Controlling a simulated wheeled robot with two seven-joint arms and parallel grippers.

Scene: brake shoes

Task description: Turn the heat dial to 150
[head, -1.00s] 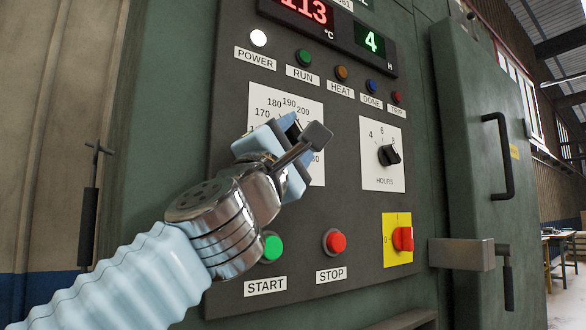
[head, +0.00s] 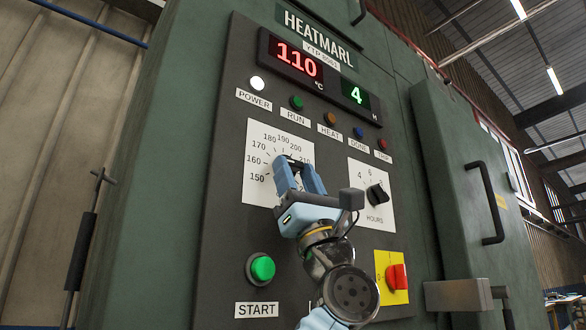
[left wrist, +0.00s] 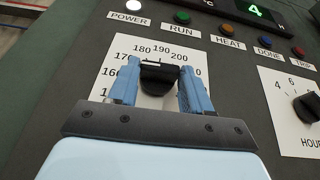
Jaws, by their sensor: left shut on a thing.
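The heat dial (left wrist: 160,80) is a black knob on a white scale plate (head: 256,190). The plate has numbers from 150 at lower left, up past 190 at the top. In the left wrist view the knob sits between the two blue fingers of my left gripper (left wrist: 160,88), which is shut on it. A white mark shows at the knob's top edge; its exact reading is unclear. In the head view my left gripper (head: 300,177) covers most of the knob and the plate's right part. The red display (head: 296,60) reads 110. My right gripper is not in view.
The hours dial (head: 377,195) is just right of my gripper. The green START button (head: 262,268) and red switch (head: 398,277) are below. A row of lamps is above. The door handle (head: 487,203) stands out at the right.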

